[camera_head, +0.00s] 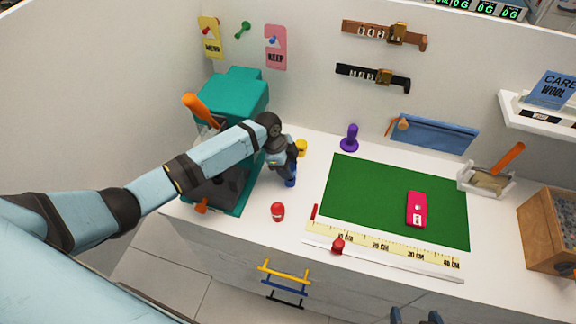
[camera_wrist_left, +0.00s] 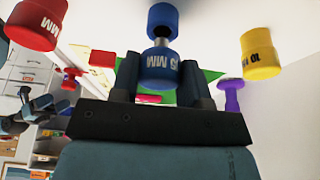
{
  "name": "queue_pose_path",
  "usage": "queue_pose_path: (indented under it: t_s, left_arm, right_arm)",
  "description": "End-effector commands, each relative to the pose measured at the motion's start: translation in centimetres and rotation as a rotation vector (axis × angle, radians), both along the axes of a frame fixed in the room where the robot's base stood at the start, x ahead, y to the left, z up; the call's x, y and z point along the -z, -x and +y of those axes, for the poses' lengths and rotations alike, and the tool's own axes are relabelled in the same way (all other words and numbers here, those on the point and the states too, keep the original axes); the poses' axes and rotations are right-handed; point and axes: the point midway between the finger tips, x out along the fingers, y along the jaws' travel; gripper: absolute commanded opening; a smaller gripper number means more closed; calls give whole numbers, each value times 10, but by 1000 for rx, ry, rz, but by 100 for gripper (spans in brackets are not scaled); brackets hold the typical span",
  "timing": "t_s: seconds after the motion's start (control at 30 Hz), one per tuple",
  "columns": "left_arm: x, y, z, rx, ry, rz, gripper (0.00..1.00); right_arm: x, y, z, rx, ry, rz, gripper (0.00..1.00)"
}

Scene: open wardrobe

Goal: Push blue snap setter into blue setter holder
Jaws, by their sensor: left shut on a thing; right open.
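My left gripper (camera_head: 287,172) is at the back left of the white worktop, pointing down. The two line up closely; I cannot tell how deep the shaft sits. Blue also shows below the gripper in the head view. My right gripper (camera_head: 416,317) is open and empty at the bottom edge.
A red cup (camera_head: 278,212) and a yellow cup (camera_head: 300,148) flank the blue one. A teal press (camera_head: 240,95) stands close left. A purple tool (camera_head: 349,138) is behind; a green mat (camera_head: 365,200) with a pink case (camera_head: 417,209) lies right.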

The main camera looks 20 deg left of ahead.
Motion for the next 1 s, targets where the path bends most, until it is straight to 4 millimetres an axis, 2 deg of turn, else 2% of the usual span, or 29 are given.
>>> queue_pose_path:
  t_s: [1.0]
  left_arm:
    - [26, 0, 0, 0, 0, 1, 13]
  right_arm:
    - [15, 0, 0, 0, 0, 0, 84]
